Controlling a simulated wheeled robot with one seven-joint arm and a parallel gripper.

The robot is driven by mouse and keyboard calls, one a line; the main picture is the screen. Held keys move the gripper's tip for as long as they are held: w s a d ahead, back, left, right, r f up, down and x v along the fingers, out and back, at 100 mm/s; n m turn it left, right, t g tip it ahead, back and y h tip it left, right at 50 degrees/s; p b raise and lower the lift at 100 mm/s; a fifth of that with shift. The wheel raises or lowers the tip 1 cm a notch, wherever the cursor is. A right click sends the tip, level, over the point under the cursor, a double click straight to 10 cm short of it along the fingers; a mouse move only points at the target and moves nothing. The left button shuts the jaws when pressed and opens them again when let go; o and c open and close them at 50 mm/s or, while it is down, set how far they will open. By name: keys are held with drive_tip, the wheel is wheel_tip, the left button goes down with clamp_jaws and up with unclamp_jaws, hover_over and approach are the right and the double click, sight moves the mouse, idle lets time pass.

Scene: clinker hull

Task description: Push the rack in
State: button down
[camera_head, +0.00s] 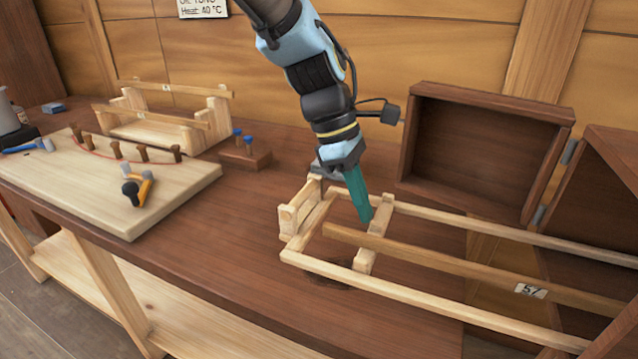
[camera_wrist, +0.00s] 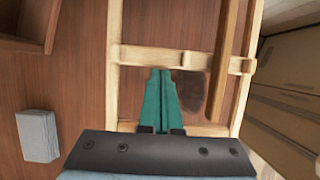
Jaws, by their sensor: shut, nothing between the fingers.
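The rack (camera_head: 335,267) is a pale wooden frame with two long rails, a crossbar (camera_head: 373,235) and an end piece with a handle bar (camera_head: 290,218). It extends left out of a dark wooden box (camera_head: 595,215) on the right. A plank (camera_head: 430,259) with a label "57" lies along it. My gripper (camera_head: 365,218) is shut and empty, its teal fingers pointing down inside the frame between end piece and crossbar. In the wrist view, the fingertips (camera_wrist: 160,72) are close to the crossbar (camera_wrist: 180,58); I cannot tell whether they touch. The box interior is mostly hidden.
The box's door (camera_head: 485,150) stands open behind the rack. Left are a pale board (camera_head: 130,185) with pegs and tools, a wooden stand (camera_head: 170,125) and a small block with blue-topped pins (camera_head: 245,157). The bench front of the board is narrow.

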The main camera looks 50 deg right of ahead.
drive_tip(key=s+d+p, duration=0.3)
drive_tip(key=s, duration=0.7)
drive_tip(key=s+d+p, duration=0.3)
drive_tip(key=s+d, duration=0.1)
drive_tip(key=s, duration=0.6)
drive_tip(key=shift+s, duration=0.3)
drive_tip(key=shift+w, duration=0.1)
